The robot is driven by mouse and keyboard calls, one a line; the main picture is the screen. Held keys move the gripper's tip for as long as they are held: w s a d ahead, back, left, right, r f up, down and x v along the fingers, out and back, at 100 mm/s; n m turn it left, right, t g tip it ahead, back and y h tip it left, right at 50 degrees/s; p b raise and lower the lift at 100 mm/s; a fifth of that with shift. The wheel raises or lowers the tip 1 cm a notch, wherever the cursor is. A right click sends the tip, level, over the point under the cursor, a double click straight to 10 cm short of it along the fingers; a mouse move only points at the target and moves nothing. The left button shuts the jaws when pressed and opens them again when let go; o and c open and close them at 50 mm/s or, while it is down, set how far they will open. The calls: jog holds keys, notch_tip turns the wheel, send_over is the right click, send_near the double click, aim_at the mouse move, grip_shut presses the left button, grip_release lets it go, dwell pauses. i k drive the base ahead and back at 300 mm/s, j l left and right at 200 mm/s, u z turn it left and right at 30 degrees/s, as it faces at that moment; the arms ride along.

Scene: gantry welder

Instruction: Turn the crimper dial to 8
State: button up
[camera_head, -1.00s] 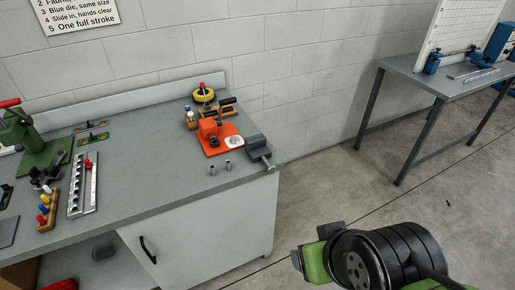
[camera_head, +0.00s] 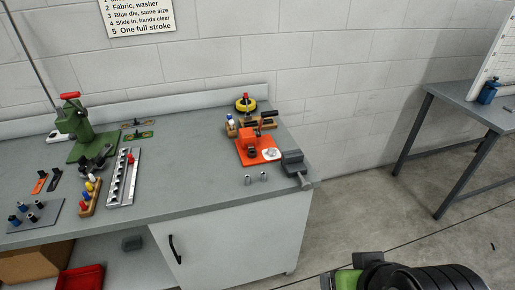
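An orange bench tool (camera_head: 251,142) stands on an orange base plate near the right end of the grey workbench. A white round disc (camera_head: 270,154), which looks like a dial, lies on the right part of that plate. Its marks are too small to read, and I cannot tell its setting or be certain this is the crimper. My gripper (camera_head: 346,278) shows only in part at the bottom edge, in front of and to the right of the bench, well apart from the tool. Its fingers are mostly cut off.
A grey vise (camera_head: 293,165) sits at the bench's right corner, with two small metal cylinders (camera_head: 256,178) in front of the orange tool. A green press (camera_head: 79,130) stands at left. A second table (camera_head: 470,108) is at right, with open floor between.

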aim_at(271, 152)
jog(key=i+j, duration=0.35)
jog(key=i, duration=0.15)
jog(key=i+j+u, duration=0.15)
jog(key=i+j, duration=0.2)
jog(key=i, duration=0.2)
